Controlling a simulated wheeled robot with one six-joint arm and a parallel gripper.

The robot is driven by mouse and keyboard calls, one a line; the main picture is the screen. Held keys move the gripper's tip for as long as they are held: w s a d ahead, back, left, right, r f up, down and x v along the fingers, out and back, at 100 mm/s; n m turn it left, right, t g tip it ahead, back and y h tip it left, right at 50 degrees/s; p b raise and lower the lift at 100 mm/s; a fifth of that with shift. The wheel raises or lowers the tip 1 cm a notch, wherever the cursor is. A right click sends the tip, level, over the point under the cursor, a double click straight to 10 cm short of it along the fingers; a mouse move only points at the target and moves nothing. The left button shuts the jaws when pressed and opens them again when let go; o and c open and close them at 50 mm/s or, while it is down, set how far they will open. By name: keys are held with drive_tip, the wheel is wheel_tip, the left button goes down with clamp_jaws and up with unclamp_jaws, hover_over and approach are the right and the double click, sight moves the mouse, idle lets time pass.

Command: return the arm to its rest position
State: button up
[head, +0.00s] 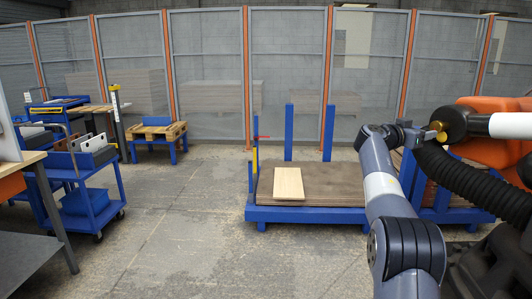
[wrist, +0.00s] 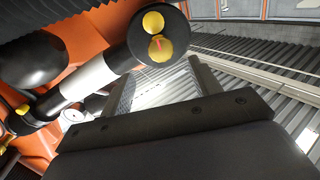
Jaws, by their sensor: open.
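My arm rises on the right side of the head view, bent at the wrist. My gripper (head: 430,133) points right, high beside an orange and black machine. In the wrist view my gripper (wrist: 162,70) shows two fingers spread apart with nothing between them. A pale wooden board (head: 288,184) lies flat on a brown stack of sheets (head: 335,183) on a blue cart (head: 300,215). My gripper is well to the right of the board and apart from it.
The orange machine (head: 487,150) has a black cylinder with a yellow end (head: 452,124), close to my gripper; the cylinder also shows in the wrist view (wrist: 130,47). A blue trolley (head: 92,200) and workbench (head: 35,170) stand left. Mesh fencing lines the back. The middle floor is clear.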

sight(434, 127)
drive_tip(key=p+x, duration=0.4)
drive_tip(key=x, duration=0.1)
drive_tip(key=p+x, duration=0.2)
drive_tip(key=x, duration=0.1)
drive_tip(key=shift+r, duration=0.4)
drive_tip(key=shift+d+f+n, duration=0.15)
drive_tip(key=shift+f+n, duration=0.05)
drive_tip(key=shift+n, duration=0.1)
drive_tip(key=n+p, duration=0.1)
drive_tip(key=n, duration=0.3)
drive_tip(key=shift+w+n, duration=0.1)
drive_tip(key=shift+n, duration=0.2)
drive_tip(key=n+p, duration=0.2)
drive_tip(key=n, duration=0.2)
drive_tip(key=shift+r+g, duration=0.1)
drive_tip(key=shift+g, duration=0.2)
drive_tip(key=n+p, duration=0.3)
drive_tip(key=n, duration=0.2)
drive_tip(key=shift+w, duration=0.1)
drive_tip(key=shift+n+g+p, duration=0.3)
drive_tip(key=shift+n+p, duration=0.15)
drive_tip(key=shift+n, duration=0.75)
drive_tip(key=shift+a, duration=0.2)
